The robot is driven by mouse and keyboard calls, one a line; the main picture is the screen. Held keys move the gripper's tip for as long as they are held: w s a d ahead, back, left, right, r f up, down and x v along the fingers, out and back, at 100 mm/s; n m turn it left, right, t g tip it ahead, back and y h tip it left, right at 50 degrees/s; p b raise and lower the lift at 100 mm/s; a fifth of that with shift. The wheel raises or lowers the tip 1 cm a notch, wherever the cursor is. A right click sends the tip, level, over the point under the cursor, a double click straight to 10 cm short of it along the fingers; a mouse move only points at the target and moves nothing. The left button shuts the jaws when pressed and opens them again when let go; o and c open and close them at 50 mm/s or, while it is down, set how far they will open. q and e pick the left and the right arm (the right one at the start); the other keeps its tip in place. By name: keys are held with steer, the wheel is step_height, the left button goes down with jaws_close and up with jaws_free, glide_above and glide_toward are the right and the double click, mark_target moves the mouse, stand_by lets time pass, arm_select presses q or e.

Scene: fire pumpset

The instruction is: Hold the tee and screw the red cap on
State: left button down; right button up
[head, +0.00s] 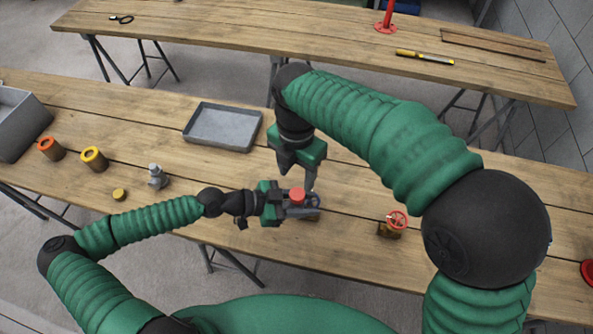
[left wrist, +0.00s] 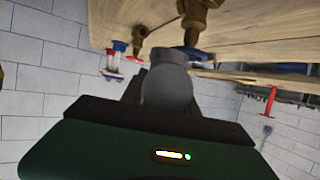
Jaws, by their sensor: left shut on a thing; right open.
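My left gripper (head: 298,209) is shut on the tee, low over the near edge of the middle table. In the left wrist view the tee (left wrist: 167,88) shows as a grey, rounded pipe piece between dark fingers. In the head view the fingers hide most of it. The red cap (head: 298,194) shows at the top of the tee; I cannot tell whether it is threaded on. My right gripper (head: 301,181) is open and points down from above, its fingers around or just above the cap. Contact with the cap is not clear.
A grey tray (head: 222,127) lies behind my grippers. A red-wheeled brass valve (head: 394,224) stands to the right. At left are an orange-topped fitting (head: 51,148), a yellow-topped one (head: 94,159), a small brass cap (head: 119,194) and a grey fitting (head: 157,177).

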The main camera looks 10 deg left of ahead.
mark_target(296, 193)
steer(key=shift+f, duration=0.15)
step_height(296, 193, down, 8)
steer(key=shift+r, duration=0.1)
jaws_close()
steer(key=m, duration=0.6)
steer(key=shift+a+m, duration=0.1)
steer(key=shift+m, duration=0.3)
steer(key=shift+o, duration=0.5)
jaws_free()
